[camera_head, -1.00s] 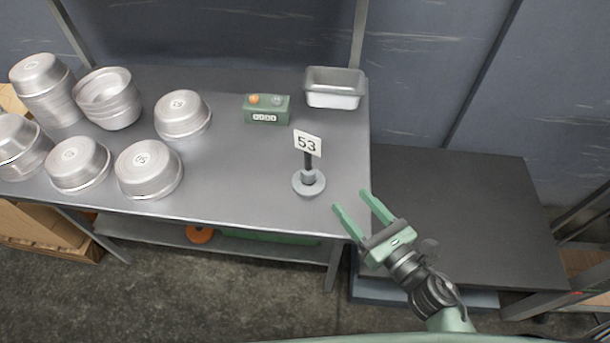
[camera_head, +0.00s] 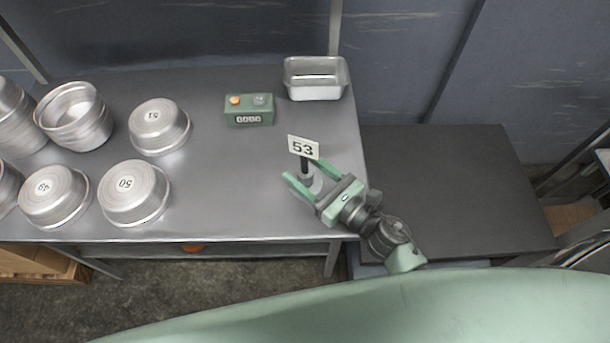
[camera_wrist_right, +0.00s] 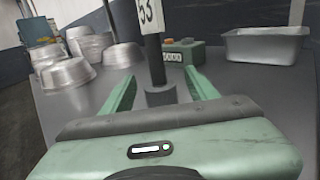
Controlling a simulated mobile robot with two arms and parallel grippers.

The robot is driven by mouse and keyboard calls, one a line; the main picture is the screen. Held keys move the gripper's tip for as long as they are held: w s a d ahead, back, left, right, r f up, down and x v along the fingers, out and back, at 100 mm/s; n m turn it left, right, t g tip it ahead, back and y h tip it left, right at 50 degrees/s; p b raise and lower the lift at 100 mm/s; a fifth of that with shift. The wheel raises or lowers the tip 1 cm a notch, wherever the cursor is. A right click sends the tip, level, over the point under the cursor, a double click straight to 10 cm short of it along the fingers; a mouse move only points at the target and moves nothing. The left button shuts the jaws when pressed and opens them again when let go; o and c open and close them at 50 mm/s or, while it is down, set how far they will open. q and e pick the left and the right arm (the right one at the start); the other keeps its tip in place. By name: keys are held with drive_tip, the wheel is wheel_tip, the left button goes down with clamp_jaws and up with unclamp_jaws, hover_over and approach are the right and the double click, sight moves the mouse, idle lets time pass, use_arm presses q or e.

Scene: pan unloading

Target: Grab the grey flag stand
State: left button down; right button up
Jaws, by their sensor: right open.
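The grey flag stand (camera_head: 306,180) stands upright on the metal table, with a white sign (camera_head: 303,147) reading 53 on its dark post. My right gripper (camera_head: 302,172) is open at the stand, with one finger on either side of it in the head view. In the right wrist view the dark post and grey collar (camera_wrist_right: 160,94) stand between the two green fingers (camera_wrist_right: 160,88). The stand's base is mostly hidden by the gripper. I cannot tell whether either finger touches it. My left gripper is out of view.
Several upturned round pans, such as the one marked 50 (camera_head: 134,192), fill the table's left part. A green counter box (camera_head: 248,111) and a rectangular metal tin (camera_head: 316,79) stand behind the stand. A dark low platform (camera_head: 450,190) lies to the right.

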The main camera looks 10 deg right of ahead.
sight(296, 175)
drive_tip(key=x, duration=0.2)
drive_tip(key=shift+w+a+r, duration=0.1)
drive_tip(key=shift+w+a, duration=0.1)
drive_tip(key=shift+w, duration=0.1)
drive_tip(key=shift+w+a, duration=0.1)
drive_tip(key=shift+w, duration=0.05)
clamp_jaws()
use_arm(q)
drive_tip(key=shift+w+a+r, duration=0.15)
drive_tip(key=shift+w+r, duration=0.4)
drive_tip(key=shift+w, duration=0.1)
